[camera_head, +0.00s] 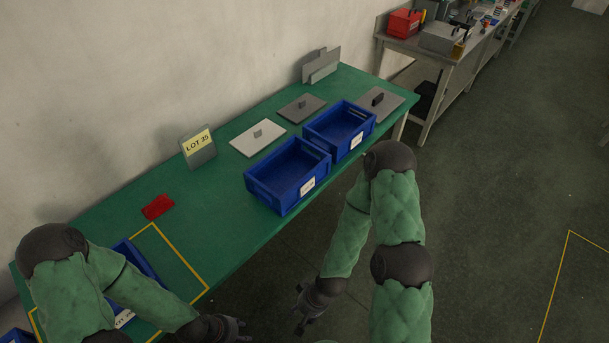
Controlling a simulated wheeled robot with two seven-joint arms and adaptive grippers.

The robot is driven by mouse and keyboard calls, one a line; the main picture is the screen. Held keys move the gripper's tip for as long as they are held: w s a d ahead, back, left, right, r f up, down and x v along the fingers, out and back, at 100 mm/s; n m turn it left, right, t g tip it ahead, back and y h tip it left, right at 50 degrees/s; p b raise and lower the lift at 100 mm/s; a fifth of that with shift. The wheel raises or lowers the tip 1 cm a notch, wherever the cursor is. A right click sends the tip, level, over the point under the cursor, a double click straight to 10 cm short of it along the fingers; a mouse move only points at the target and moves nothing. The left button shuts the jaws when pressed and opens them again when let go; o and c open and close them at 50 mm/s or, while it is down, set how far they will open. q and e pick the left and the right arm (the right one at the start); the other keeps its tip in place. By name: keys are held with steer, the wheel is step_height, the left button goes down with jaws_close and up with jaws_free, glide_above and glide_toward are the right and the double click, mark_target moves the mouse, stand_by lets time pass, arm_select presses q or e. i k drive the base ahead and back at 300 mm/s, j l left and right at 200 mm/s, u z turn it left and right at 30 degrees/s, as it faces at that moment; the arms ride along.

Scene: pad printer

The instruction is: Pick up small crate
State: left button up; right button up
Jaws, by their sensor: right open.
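Two blue crates stand side by side on the green table: a nearer one (287,176) and a farther one (340,130), both with white labels and seemingly empty. Another blue crate (138,262) sits in a yellow-taped area at the left, largely hidden by my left arm. A blue edge (17,336) shows at the lower left corner. I cannot tell which is the small crate. My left gripper (238,328) is low by the table's front edge, apart from the middle crates; its jaw opening is unclear. My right gripper (299,312) is open and empty, in front of the table.
A red object (157,207) and a LOT 35 sign (198,147) are on the table. Flat plates with handles, one pale (258,137), lie behind the crates. A metal bench (436,48) with a red box (404,23) stands beyond. The floor at right is clear.

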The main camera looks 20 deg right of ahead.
mark_target(284, 176)
steer(key=z, duration=0.5)
steer(key=u, duration=0.8)
steer(key=l+u, duration=0.85)
steer(key=l, duration=0.15)
steer(key=k+l+u, duration=0.15)
steer(key=l+u, duration=0.25)
steer(key=k+l+u, duration=0.2)
steer(key=l+u, duration=0.2)
steer(key=l, duration=0.1)
